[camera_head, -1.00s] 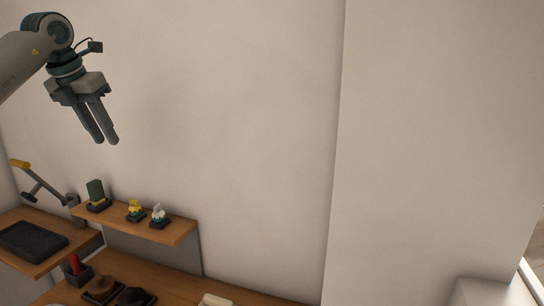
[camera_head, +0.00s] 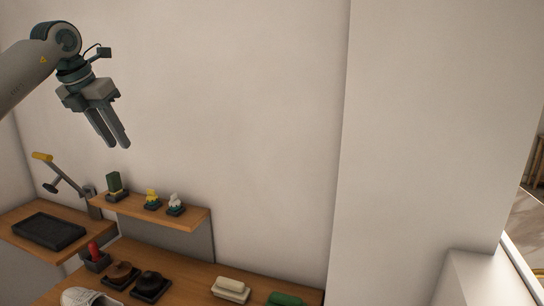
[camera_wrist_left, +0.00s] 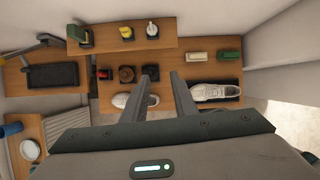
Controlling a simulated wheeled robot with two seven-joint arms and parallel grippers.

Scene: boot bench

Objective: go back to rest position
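My left gripper (camera_head: 114,146) is raised at the upper left of the head view, in front of the bare wall and high above the bench. In the left wrist view its two fingers (camera_wrist_left: 162,76) stand apart with a gap between them and nothing held. My right gripper is in neither view.
Below are a wooden shelf (camera_head: 137,211) with small items, a bench (camera_head: 190,275) with brushes, blocks and a white shoe (camera_head: 88,298), and a side board with a black tray (camera_head: 48,231). A second white shoe (camera_wrist_left: 209,92) shows in the wrist view. A pale wall section (camera_head: 430,150) stands right.

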